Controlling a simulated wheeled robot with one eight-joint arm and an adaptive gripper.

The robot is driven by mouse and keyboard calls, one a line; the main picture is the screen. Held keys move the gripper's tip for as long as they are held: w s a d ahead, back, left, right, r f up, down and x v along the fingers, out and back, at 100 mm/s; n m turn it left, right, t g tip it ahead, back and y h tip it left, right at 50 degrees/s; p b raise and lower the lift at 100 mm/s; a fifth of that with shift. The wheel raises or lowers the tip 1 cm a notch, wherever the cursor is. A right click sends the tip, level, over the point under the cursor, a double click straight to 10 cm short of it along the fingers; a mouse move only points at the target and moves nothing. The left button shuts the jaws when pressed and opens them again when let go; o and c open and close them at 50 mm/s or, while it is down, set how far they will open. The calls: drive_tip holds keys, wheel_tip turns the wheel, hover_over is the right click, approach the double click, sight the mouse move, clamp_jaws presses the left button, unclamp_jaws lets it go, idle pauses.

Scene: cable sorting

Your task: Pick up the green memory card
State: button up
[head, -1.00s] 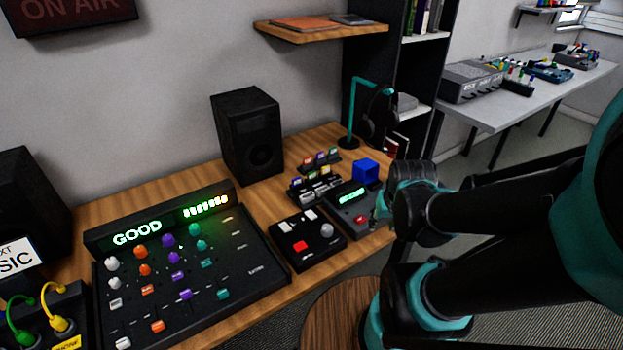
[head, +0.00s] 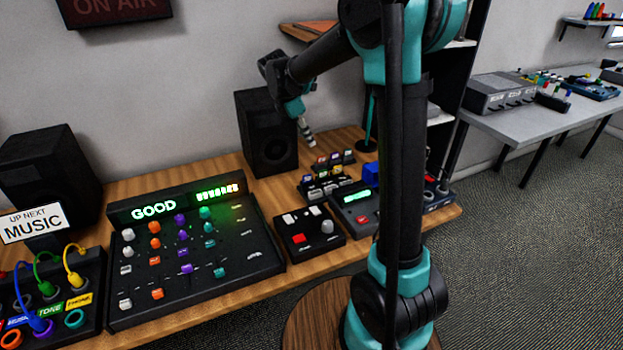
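Small memory cards with coloured labels stand in a dark rack (head: 336,163) on the wooden desk, right of the black speaker. More small pieces stand in a second holder just in front of it. The labels are tiny here, and I cannot clearly tell which card is green. My gripper (head: 307,135) points down in the air, up and left of the rack, in front of the speaker. It appears apart from the cards. Its fingers are too small to show whether they are open or shut, and I see no card in them.
A mixing console (head: 190,290) reading GOOD and a button box (head: 308,238) fill the desk front. A device with a green display (head: 352,200) stands right of the box. A speaker (head: 266,135) stands behind.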

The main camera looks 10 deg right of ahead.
drive_tip(key=a, duration=0.1)
approach(322, 171)
wheel_tip(322, 171, down, 3)
drive_tip(key=shift+n, duration=0.4)
drive_tip(key=shift+w+d+r+x, duration=0.1)
drive_tip(key=shift+d+x, duration=0.05)
drive_tip(key=shift+x, duration=0.9)
drive_tip(key=shift+w+d+r+x, duration=0.1)
drive_tip(key=shift+d+x, duration=0.1)
drive_tip(key=shift+x, duration=0.85)
drive_tip(key=shift+d+x, duration=0.15)
drive_tip(key=shift+x, duration=0.95)
drive_tip(key=shift+c, duration=0.4)
drive_tip(key=shift+r, duration=0.1)
clamp_jaws()
